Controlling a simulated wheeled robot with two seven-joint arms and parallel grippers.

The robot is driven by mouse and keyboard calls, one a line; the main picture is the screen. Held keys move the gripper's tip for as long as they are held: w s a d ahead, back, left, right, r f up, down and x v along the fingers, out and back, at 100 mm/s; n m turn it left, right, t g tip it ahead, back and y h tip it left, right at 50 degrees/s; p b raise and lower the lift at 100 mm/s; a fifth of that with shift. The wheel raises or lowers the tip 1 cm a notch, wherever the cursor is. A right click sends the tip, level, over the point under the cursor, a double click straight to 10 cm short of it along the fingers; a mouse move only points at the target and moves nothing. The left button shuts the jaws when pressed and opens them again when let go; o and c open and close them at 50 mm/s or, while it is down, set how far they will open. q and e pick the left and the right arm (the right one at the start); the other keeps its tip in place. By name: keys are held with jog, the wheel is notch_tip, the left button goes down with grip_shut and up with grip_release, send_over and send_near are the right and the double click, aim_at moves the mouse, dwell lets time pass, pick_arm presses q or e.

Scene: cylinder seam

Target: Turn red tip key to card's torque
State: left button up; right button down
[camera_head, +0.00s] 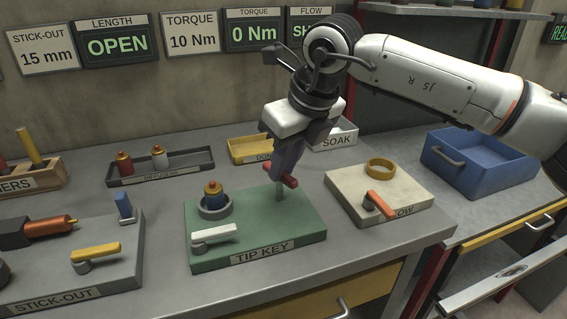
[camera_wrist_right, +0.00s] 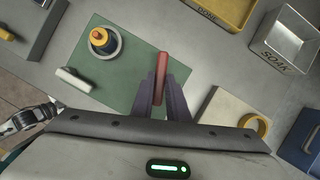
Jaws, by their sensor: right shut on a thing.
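The red tip key (camera_head: 290,181) stands on a grey post at the right of the green TIP KEY board (camera_head: 255,262). My right gripper (camera_head: 285,172) is above the board and shut on the red key bar, which also shows between the fingers in the right wrist view (camera_wrist_right: 160,72). A tip with an orange top and blue band (camera_head: 213,192) sits in a grey ring on the board, left of the key. A white lever (camera_head: 214,233) is at the board's front left. The torque card (camera_head: 192,34) reads 10 Nm. The torque display (camera_head: 252,31) reads 0 Nm. My left gripper is not in view.
The FLOW board (camera_head: 365,180) with an orange lever and yellow ring is to the right. The blue bin (camera_head: 470,165) is farther right. The stick-out fixture (camera_head: 115,270) is at left.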

jog(key=shift+f+b, duration=0.1)
jog(key=shift+b, duration=0.25)
jog(key=m+b, duration=0.1)
jog(key=m+h+b, duration=0.1)
jog(key=shift+a+f+m+t+b, duration=0.1)
jog(key=shift+a+m+t+b, duration=0.1)
jog(key=shift+m+t+b, duration=0.15)
jog(key=shift+s+a+m+h+b, duration=0.1)
jog(key=shift+m+h+b, duration=0.3)
jog(key=shift+m+b, duration=0.5)
jog(key=m+h+b, duration=0.1)
jog(key=m, duration=0.2)
jog(key=shift+a, duration=0.15)
jog(key=m+h, duration=0.1)
jog(key=m, duration=0.2)
jog(key=shift+a+r, duration=0.1)
jog(key=shift+r, duration=0.1)
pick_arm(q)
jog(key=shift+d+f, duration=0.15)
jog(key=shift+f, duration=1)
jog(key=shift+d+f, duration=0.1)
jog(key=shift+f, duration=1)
pick_arm(e)
jog(key=shift+a+m+h, duration=0.1)
jog(key=shift+m+h, duration=0.5)
jog(key=shift+m, duration=0.75)
jog(key=c, duration=1.7)
grip_release()
